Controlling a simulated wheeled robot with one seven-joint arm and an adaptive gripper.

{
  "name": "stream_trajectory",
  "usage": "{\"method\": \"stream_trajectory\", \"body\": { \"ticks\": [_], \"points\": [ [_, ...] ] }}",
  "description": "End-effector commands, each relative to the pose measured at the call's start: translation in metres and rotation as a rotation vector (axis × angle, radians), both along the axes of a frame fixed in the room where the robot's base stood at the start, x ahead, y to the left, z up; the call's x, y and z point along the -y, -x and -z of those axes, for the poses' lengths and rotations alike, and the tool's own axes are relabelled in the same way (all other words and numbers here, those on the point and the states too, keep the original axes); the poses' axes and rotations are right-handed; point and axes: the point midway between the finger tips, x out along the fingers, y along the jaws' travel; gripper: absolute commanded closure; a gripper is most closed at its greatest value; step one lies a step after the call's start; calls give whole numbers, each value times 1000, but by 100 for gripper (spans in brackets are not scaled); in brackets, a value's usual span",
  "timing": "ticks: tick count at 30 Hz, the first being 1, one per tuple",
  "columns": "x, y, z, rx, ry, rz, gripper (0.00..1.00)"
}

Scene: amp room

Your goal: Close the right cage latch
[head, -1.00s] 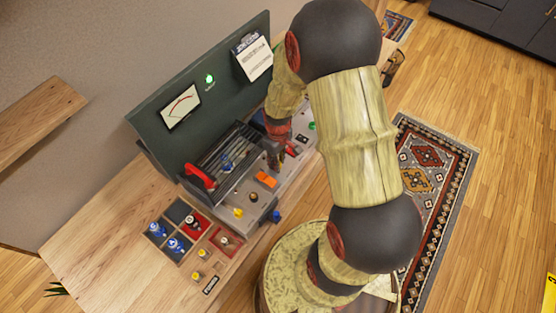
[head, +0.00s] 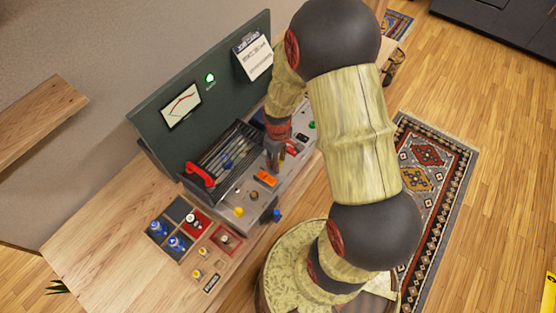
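A dark wire cage (head: 238,143) stands on the grey amp chassis (head: 252,203), in front of the dark green panel. Bluish tubes show behind its bars. A red latch handle (head: 199,174) is at the cage's left end. My gripper (head: 274,164) points down over the chassis, just right of the cage and above the orange switch. Its fingers are small and dark, and I cannot tell their opening or any contact.
An orange switch (head: 265,179), a yellow knob (head: 239,211) and a blue knob (head: 276,215) are on the chassis front. The green panel (head: 222,82) rises behind, with a meter (head: 180,107). A tray (head: 177,214) holds several tubes at front left. The bench's left end is clear.

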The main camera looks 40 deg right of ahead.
Motion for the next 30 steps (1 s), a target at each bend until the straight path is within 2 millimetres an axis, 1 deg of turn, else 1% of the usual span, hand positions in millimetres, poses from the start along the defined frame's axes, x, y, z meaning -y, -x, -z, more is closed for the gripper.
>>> {"method": "stream_trajectory", "body": {
  "ticks": [1,3,11,14,17,27,30],
  "points": [
    [0,0,0,0,0,0,62],
    [0,0,0,-1,0,0,59],
    [0,0,0,-1,0,1,59],
    [0,0,-4,0,0,1,59],
    [1,-1,-16,4,1,1,59],
    [0,-1,-83,4,2,0,59],
    [0,-1,-99,3,1,0,59]
  ]
}}
